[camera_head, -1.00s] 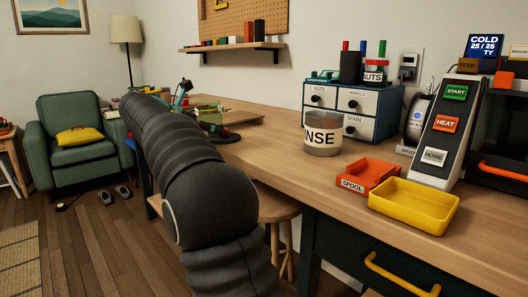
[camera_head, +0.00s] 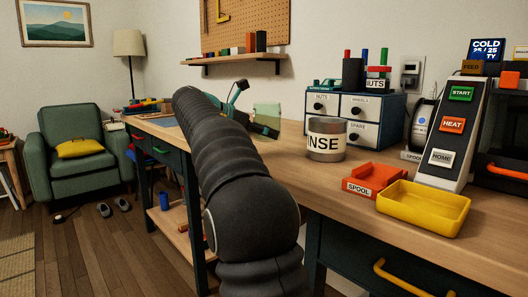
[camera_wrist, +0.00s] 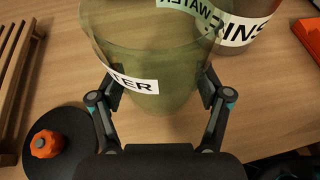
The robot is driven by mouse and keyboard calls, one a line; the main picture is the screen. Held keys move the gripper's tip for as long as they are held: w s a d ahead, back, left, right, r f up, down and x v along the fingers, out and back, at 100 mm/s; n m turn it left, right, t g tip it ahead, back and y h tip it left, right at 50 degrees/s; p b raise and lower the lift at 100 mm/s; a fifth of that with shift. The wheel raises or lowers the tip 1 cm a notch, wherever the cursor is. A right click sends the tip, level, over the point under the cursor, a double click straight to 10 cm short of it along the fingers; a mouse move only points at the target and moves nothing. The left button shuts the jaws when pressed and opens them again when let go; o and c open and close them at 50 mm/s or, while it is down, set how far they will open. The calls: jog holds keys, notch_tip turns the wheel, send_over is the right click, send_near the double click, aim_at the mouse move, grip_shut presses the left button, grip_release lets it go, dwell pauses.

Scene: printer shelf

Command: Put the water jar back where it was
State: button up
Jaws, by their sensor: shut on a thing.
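The water jar (camera_wrist: 165,95) is a see-through greenish jar with a white label ending in "TER" in the wrist view. My gripper (camera_wrist: 158,92) is shut on it, one dark finger on each side. In the head view the jar (camera_head: 267,113) shows beyond my arm, beside the teal and dark fingers of my gripper (camera_head: 256,112). It is over the workbench, left of the rinse jar (camera_head: 326,142). I cannot tell whether its bottom touches the wood. Part of it is hidden by my gripper.
The rinse jar (camera_wrist: 252,35) is close to the water jar, behind and right. A dark round base with an orange knob (camera_wrist: 46,144) and a wooden rack (camera_wrist: 14,62) are at the left. An orange spool tray (camera_head: 374,181) and yellow tray (camera_head: 424,207) lie at the right.

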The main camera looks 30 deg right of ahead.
aim_at(263, 155)
jog(key=shift+f+b, duration=0.7)
jog(key=shift+f, duration=1.15)
jog(key=shift+f, duration=0.15)
jog(key=o, duration=1.5)
jog(key=shift+f, duration=0.1)
jog(key=p+v, duration=0.2)
jog(key=v, duration=1)
jog(key=shift+r, duration=0.2)
